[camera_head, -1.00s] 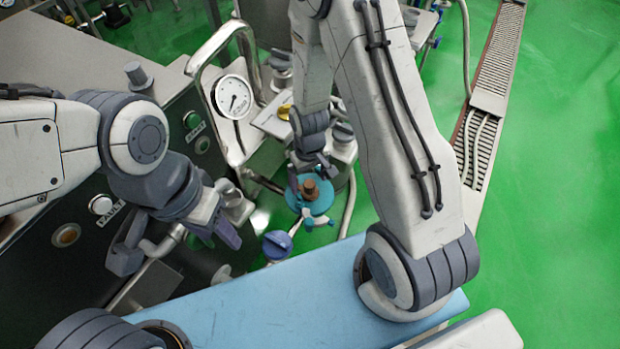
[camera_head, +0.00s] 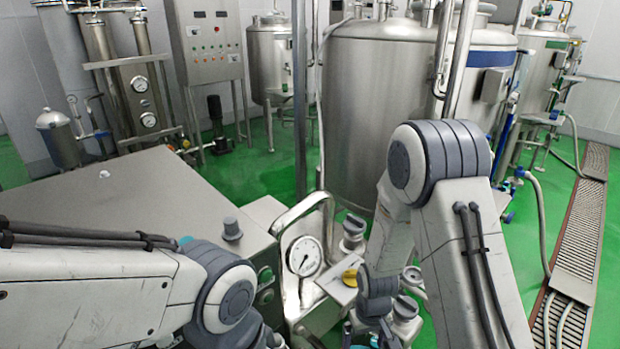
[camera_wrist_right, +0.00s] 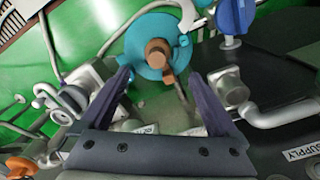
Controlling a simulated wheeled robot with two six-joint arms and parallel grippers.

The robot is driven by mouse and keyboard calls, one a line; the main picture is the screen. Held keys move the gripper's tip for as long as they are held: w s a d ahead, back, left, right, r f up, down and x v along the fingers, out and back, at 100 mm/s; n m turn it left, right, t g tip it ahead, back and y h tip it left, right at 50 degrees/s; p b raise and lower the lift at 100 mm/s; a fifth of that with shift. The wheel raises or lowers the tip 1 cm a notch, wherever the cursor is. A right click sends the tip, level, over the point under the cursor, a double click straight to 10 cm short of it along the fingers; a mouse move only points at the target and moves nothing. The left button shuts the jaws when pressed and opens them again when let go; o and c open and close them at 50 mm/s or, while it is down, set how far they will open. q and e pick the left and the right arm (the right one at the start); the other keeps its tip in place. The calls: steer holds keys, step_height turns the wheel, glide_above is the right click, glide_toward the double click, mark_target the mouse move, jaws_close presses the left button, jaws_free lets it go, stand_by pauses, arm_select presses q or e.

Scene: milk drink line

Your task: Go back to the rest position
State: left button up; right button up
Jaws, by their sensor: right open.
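My right gripper (camera_wrist_right: 160,76) is open in the right wrist view, with nothing between its dark fingers. Past its fingertips is a round teal fitting (camera_wrist_right: 150,72) with a brown knob (camera_wrist_right: 157,52) on top. I cannot tell any contact between the fingers and it. In the head view my right arm bends over and down to the bottom edge, where the gripper is cut off. My left arm comes in from the left; its fingers are below the picture's edge.
A pressure gauge (camera_head: 304,257) and a bent metal rail stand between my arms. A metal cabinet (camera_head: 130,195) is at left. Large steel tanks (camera_head: 385,110) and a control panel (camera_head: 207,45) stand behind. Green floor (camera_head: 545,215) and a drain grate (camera_head: 580,240) lie at right.

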steer(key=s+a+r+n, duration=0.1)
steer(key=s+a+r, duration=0.25)
steer(key=r, duration=0.25)
steer(key=s+a+r+n, duration=0.2)
steer(key=a+r, duration=0.3)
steer(key=r, duration=0.2)
steer(key=s+a+r+n+y, duration=0.1)
steer(key=s+a+r+n, duration=0.1)
steer(key=s+r, duration=0.7)
steer(key=s, duration=0.3)
steer(key=shift+s+a+n, duration=0.3)
steer(key=shift+s, duration=0.05)
